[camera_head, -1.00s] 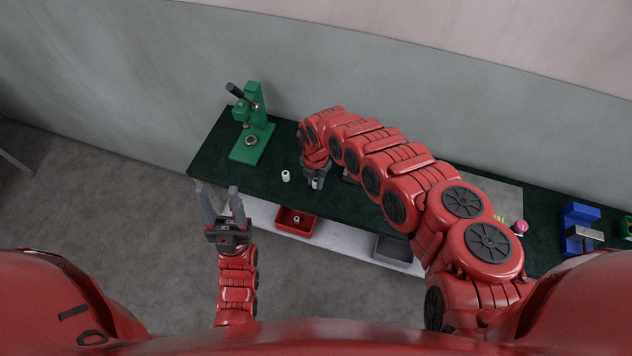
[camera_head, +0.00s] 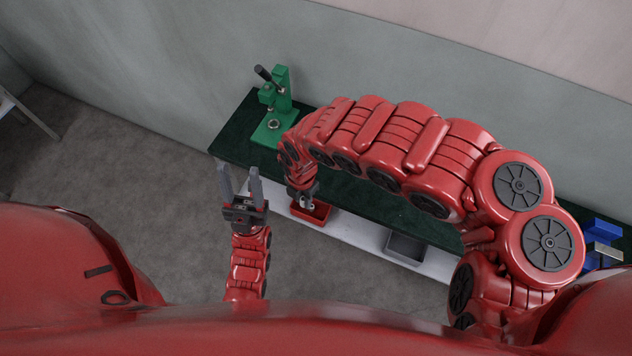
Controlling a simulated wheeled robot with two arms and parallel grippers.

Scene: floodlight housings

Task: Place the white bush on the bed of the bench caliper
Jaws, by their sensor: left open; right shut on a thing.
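My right gripper (camera_head: 302,192) points down at the front edge of the bench, over or just behind the red tray (camera_head: 326,212). It is shut on a small piece that barely shows between its fingers. I cannot tell for sure that this is the white bush. A pale spot shows at the fingertips, over the tray. My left gripper (camera_head: 240,186) is open and empty, fingers up, in front of the bench's left end. No white bush shows clearly on the bench; my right arm covers much of its top. I cannot make out the bench caliper.
A green press (camera_head: 276,108) stands at the bench's back left. A grey tray (camera_head: 406,248) sits along the front edge, right of the red one. A blue device (camera_head: 602,232) with a metal part is at the far right, partly behind my arm. The dark bench top (camera_head: 240,133) is bare at the left end.

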